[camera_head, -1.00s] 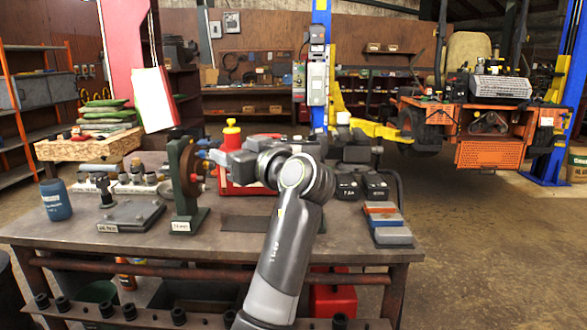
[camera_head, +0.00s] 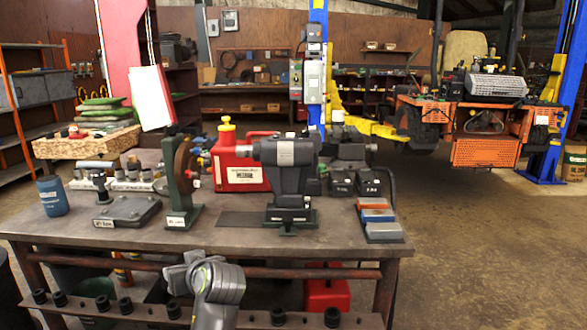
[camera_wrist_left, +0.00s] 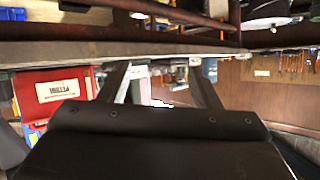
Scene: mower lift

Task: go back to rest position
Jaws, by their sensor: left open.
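My left gripper (camera_wrist_left: 160,72) shows in the left wrist view with its two fingers spread apart and nothing between them. In the head view a grey part of my arm (camera_head: 217,288) is low at the bottom centre, in front of the workbench's (camera_head: 100,232) front edge and below its top. The gripper's fingers cannot be made out there. My right gripper is in neither view.
An orange mower (camera_head: 470,120) is at the right back. The floor at right is clear.

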